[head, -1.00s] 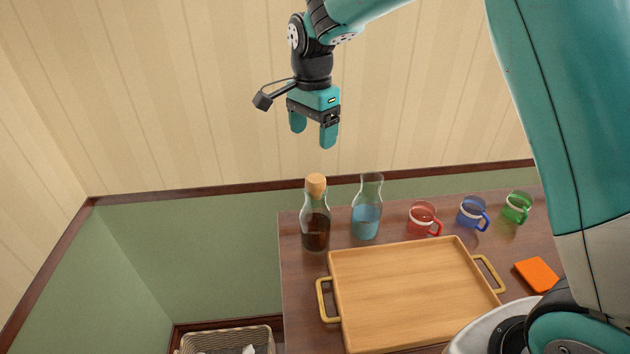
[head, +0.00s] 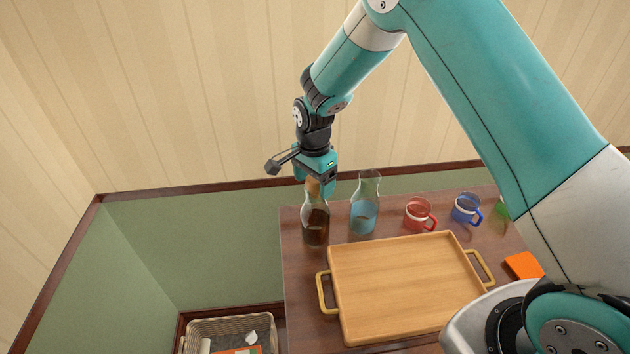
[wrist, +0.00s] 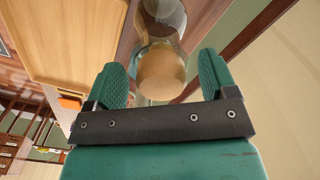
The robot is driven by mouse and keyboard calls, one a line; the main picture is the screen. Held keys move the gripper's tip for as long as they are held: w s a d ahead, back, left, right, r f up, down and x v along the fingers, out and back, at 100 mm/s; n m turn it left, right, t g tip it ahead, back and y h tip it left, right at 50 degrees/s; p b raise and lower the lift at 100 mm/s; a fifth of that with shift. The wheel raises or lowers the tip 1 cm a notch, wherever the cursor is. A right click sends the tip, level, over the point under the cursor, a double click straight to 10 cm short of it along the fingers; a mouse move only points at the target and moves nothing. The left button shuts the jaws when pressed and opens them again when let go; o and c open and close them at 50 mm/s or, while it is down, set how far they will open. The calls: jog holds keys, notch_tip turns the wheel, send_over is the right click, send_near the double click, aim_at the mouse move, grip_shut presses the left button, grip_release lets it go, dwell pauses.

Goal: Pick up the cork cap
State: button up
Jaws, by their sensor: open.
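The cork cap (head: 313,187) sits in the mouth of an upright glass bottle (head: 316,222) holding dark brown liquid, at the left of the table. In the head view my gripper partly covers the cork. My gripper (head: 315,189) is at the bottle's top, pointing down. In the wrist view the cork (wrist: 161,77) shows between the two green fingers of my gripper (wrist: 164,80), with a gap on each side. The fingers are open and the cork is not gripped.
A carafe of blue liquid (head: 364,205) stands just right of the bottle. Red (head: 418,214) and blue (head: 465,208) mugs stand farther right. A wooden tray (head: 345,322) lies in front, with an orange item (head: 523,265) beside it. A basket (head: 215,325) is at lower left.

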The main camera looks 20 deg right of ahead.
jog(key=c, duration=1)
